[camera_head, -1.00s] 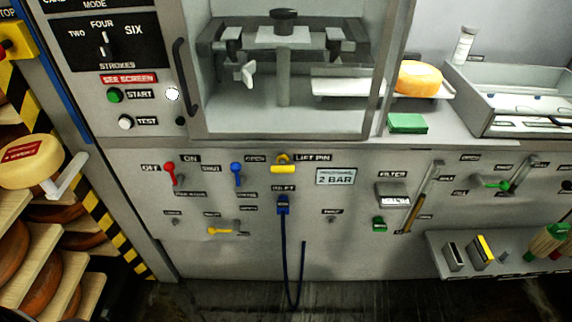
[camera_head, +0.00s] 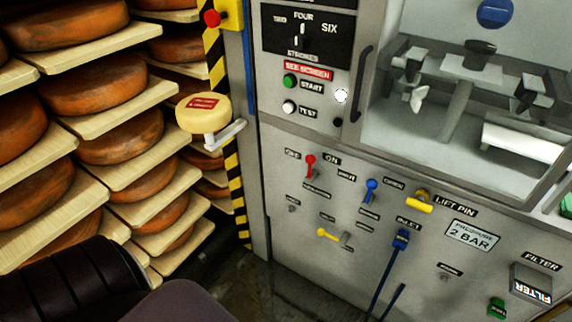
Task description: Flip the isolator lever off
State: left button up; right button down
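The red lever (camera_head: 310,165) is on the lower grey panel of the machine, between small labels reading OFF and ON. Its red knob points up; I cannot tell clearly which label it is set to. The small label below it is too blurred to read. Neither of my grippers is in view. A dark rounded part of my own body shows at the bottom left, well apart from the lever.
Beside the red lever are a blue lever (camera_head: 370,190), a yellow lift-pin handle (camera_head: 419,201) and a yellow lever (camera_head: 328,234). A blue hose (camera_head: 384,280) hangs from the panel. Shelves of cheese wheels (camera_head: 92,88) fill the left. A cheese wheel (camera_head: 203,113) sits on a bracket.

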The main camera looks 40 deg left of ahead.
aim_at(310, 159)
jog(key=u, duration=1.05)
